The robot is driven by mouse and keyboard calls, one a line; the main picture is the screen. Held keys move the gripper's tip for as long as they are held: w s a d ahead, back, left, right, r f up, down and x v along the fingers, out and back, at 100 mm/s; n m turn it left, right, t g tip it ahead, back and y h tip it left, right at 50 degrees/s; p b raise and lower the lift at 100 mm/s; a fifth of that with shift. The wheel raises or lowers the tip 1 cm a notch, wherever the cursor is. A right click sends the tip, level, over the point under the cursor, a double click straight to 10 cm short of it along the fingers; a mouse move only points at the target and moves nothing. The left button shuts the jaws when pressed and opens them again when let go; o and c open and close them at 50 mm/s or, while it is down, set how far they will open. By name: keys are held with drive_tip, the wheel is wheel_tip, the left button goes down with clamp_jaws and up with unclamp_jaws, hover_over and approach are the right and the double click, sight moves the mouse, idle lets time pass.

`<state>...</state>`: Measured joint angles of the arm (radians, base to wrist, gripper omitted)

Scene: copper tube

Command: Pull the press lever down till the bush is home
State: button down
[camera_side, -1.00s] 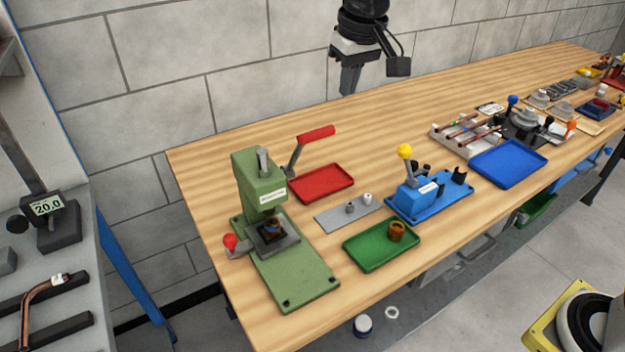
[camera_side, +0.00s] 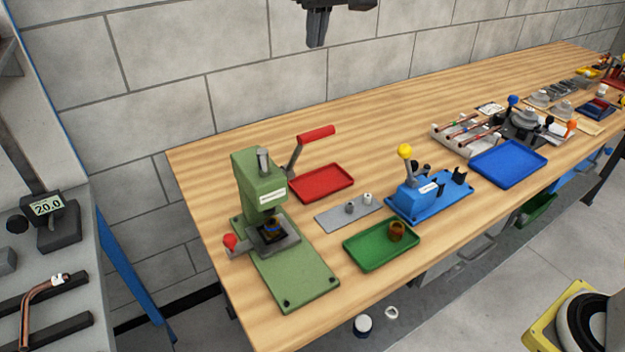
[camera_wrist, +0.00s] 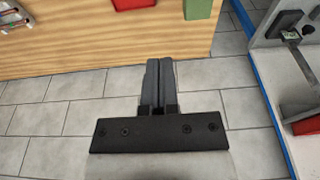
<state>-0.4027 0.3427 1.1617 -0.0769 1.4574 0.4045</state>
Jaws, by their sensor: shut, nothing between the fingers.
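The green press (camera_side: 258,180) stands at the left end of the bench. Its lever (camera_side: 300,150) has a red grip (camera_side: 316,134) and slopes up to the right. My gripper (camera_side: 316,44) is high above the bench, up and left of the bench's back edge in the side view, well apart from the lever. Its fingers are shut and empty in the wrist view (camera_wrist: 158,68).
A red tray (camera_side: 322,184) lies right of the press. A green tray (camera_side: 380,258) holds a brown ring. A blue fixture (camera_side: 430,198) with a yellow-knobbed lever stands beyond. A red knob (camera_side: 230,241) is at the press's left. Space above the bench is clear.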

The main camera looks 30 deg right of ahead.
hover_over(319, 129)
drive_tip(key=w, duration=0.2)
wheel_tip(319, 129, down, 10)
drive_tip(key=shift+s+f, duration=0.35)
drive_tip(key=shift+f, duration=0.3)
drive_tip(key=shift+s+f, duration=0.35)
drive_tip(key=shift+f, duration=0.25)
drive_tip(key=shift+s, duration=0.15)
drive_tip(key=shift+s+f+t, duration=0.15)
drive_tip(key=shift+s+t, duration=0.05)
drive_tip(key=shift+t, duration=0.1)
